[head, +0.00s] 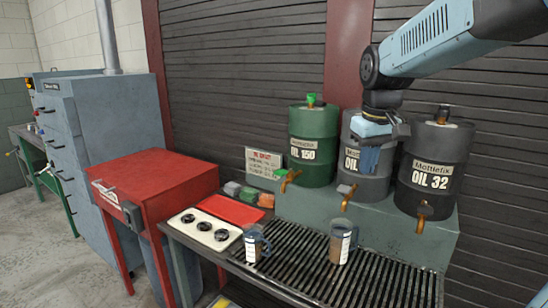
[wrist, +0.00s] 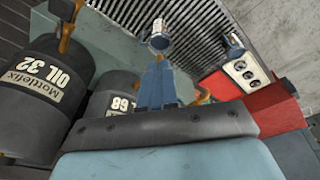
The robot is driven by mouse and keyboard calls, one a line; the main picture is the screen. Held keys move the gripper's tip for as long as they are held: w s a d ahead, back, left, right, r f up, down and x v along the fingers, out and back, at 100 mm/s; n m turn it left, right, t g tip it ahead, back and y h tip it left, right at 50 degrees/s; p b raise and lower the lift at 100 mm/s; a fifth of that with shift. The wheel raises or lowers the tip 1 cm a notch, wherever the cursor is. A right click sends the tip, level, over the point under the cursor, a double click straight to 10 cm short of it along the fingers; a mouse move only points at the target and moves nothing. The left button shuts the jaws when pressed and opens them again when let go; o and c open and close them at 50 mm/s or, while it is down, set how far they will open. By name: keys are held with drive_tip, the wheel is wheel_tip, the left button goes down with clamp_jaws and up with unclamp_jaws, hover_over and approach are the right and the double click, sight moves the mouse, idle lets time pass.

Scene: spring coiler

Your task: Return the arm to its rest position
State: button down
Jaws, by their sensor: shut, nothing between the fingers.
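My arm reaches in from the upper right of the head view, and my gripper (head: 370,160) points down in front of the middle grey drum (head: 364,182). The fingers are together with nothing between them. In the wrist view my gripper's blue fingers (wrist: 158,80) also show closed, pointing toward the grated bench. The gripper hides part of the middle drum and its label. Whether it touches the drum I cannot tell.
A green drum (head: 313,150) and a dark OIL 32 drum (head: 433,170) flank the middle one, with brass taps below. Two jugs, one to the left (head: 256,244) and one to the right (head: 340,241), stand on the grated bench (head: 310,275). A red cabinet (head: 160,180) stands left.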

drive_tip(key=s+d+f+m+t, duration=0.1)
drive_tip(key=s, duration=0.7)
drive_tip(key=s+d+f+m+t, duration=0.1)
drive_tip(key=s+m+t, duration=0.1)
drive_tip(key=s, duration=0.5)
drive_tip(key=shift+s+f+t, duration=0.3)
drive_tip(key=shift+s+f, duration=0.05)
drive_tip(key=shift+f, duration=0.05)
